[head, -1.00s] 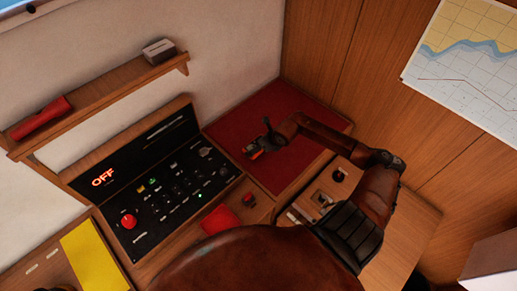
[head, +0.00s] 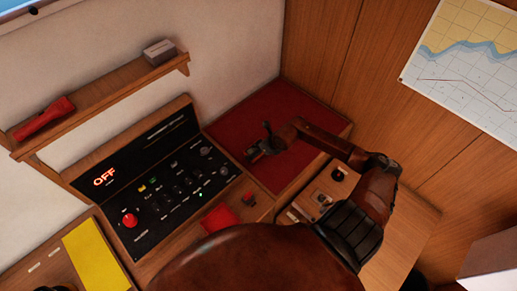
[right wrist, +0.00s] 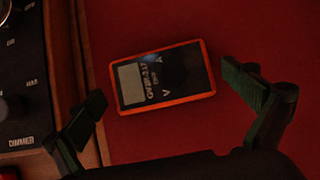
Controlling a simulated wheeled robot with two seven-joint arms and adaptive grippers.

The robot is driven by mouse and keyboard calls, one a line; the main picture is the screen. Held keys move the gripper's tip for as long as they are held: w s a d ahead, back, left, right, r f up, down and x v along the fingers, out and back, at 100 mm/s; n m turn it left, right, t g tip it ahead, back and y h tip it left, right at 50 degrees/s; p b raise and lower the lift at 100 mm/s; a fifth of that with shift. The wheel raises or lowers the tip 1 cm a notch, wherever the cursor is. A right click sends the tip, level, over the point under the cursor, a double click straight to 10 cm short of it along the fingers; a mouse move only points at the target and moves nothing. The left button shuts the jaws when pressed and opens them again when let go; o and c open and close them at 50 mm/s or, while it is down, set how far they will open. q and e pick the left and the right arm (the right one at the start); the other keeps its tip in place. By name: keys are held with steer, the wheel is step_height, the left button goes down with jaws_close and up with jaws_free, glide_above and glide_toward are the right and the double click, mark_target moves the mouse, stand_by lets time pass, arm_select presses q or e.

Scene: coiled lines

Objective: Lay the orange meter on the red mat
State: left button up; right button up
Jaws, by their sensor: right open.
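The orange meter (right wrist: 163,77) lies face up on the red mat (right wrist: 260,28) in the right wrist view, slightly turned, its grey display and dark face showing. My right gripper (right wrist: 165,92) is open, with one finger on either side of the meter's near end and gaps between them and it. In the head view my right gripper (head: 262,147) is over the left front part of the red mat (head: 268,100). I cannot make out the meter there; the gripper seems to hide it. My left gripper is not in view.
The black switch panel (head: 155,182) with a lit OFF sign stands left of the mat. A small red pad (head: 219,218) and a red knob (head: 249,199) are in front. A wall shelf (head: 100,95) holds a red torch (head: 45,118). The mat's back is clear.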

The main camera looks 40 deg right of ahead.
steer(key=v, duration=1.1)
steer(key=shift+r+b, duration=0.2)
steer(key=shift+b, duration=0.15)
